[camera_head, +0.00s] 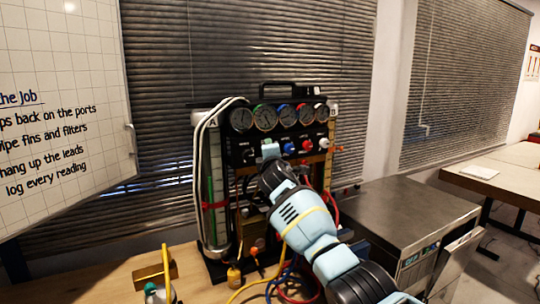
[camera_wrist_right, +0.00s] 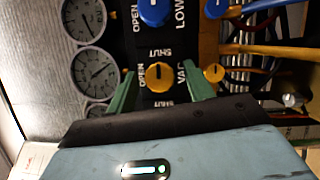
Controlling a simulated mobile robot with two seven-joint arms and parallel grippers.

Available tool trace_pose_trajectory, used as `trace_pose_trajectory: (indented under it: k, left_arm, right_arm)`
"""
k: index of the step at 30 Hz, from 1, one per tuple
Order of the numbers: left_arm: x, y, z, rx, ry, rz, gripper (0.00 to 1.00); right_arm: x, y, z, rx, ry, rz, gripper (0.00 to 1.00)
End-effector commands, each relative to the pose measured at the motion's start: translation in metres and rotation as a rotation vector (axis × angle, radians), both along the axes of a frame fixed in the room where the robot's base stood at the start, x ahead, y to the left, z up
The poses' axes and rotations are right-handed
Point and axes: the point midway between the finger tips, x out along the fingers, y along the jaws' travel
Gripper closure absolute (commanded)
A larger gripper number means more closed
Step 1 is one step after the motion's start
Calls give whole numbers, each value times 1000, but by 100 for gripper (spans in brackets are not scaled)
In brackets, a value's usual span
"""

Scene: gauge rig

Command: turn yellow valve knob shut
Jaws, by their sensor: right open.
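The yellow valve knob (camera_wrist_right: 158,75) is on the dark panel in the right wrist view, with a dark mark on its face running up and down the picture. OPEN is printed to its left, VAC to its right, and SHUT below and above. My right gripper (camera_wrist_right: 161,88) is open, its green fingers on either side of the knob; I cannot tell whether they touch it. In the head view, my right gripper (camera_head: 270,151) is at the panel front and hides the yellow knob. My left gripper is not in view.
Gauges (camera_head: 265,117) line the rig's top. A red knob (camera_head: 306,145) is to the right. Hoses (camera_head: 250,285) hang below, and a metal cabinet (camera_head: 400,215) stands at right.

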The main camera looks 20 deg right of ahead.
Motion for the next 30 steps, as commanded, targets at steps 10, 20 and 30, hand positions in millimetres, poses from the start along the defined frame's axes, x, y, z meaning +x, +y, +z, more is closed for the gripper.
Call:
trace_pose_trajectory:
  k: [10, 20, 30]
  left_arm:
    - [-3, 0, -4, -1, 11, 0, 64]
    - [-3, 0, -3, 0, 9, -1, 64]
    - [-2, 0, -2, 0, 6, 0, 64]
  right_arm:
    - [-12, 3, -2, 0, -3, -3, 48]
    - [-43, 13, -1, 0, -3, 0, 48]
    - [-70, 22, -4, 0, 0, 0, 48]
